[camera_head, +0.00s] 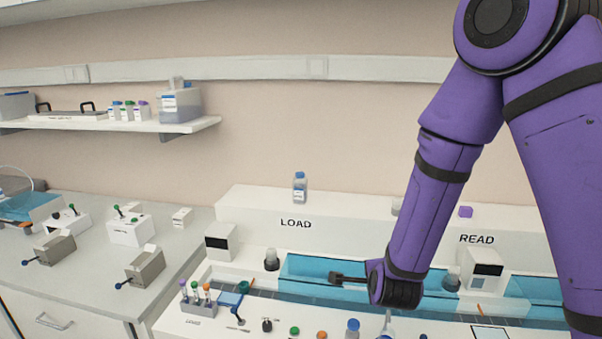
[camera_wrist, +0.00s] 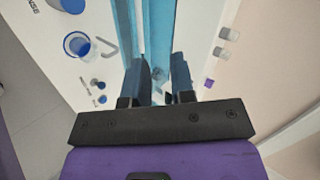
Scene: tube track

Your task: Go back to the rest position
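My purple arm reaches down from the upper right in the head view. My gripper (camera_head: 336,279) is at its end, over the blue channel (camera_head: 308,266) of the white machine, below the LOAD label. In the wrist view my gripper (camera_wrist: 160,68) shows two dark fingers with a gap between them. Nothing is seen held in the gap. The blue channel runs beyond the fingertips there. My forearm hides part of the channel and machine in the head view.
A blue-capped bottle (camera_head: 299,188) stands on the machine's back ledge. A tube rack (camera_head: 199,304) stands at the front left, with several coloured caps on the front panel to its right. A grey bench (camera_head: 95,280) with small devices lies left. A wall shelf (camera_head: 130,124) is at upper left.

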